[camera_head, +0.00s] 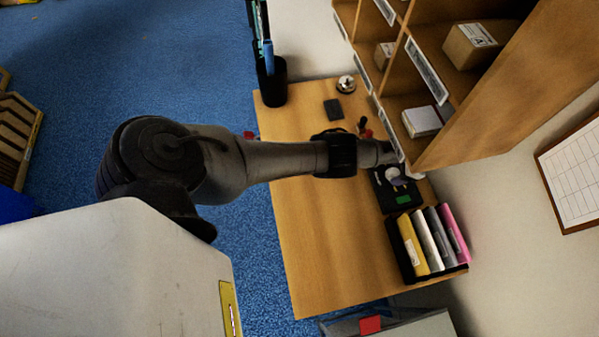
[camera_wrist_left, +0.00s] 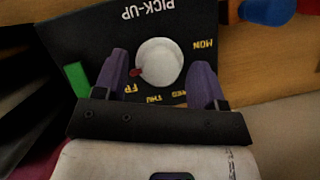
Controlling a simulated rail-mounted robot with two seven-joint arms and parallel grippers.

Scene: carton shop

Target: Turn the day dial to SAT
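The day dial is a round white knob (camera_wrist_left: 160,60) on a black panel (camera_wrist_left: 95,30) marked PICK-UP, seen in the left wrist view. Yellow labels MON, WED, THU and a partly covered FR label surround it. Its red pointer (camera_wrist_left: 136,72) points left and slightly down, just above the FR letters. No SAT label is readable. My left gripper (camera_wrist_left: 161,66) is open, with one purple finger on each side of the knob and gaps visible. In the head view, my left gripper (camera_head: 386,157) is over the black dial box (camera_head: 400,196). My right gripper is not in view.
A wooden shelf unit (camera_head: 490,110) overhangs the desk close to my left gripper. A rack of coloured folders (camera_head: 431,241) stands beside the dial box. A bell (camera_head: 345,84) and black pen cup (camera_head: 271,85) are farther back. The desk's (camera_head: 320,240) left-hand part is clear.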

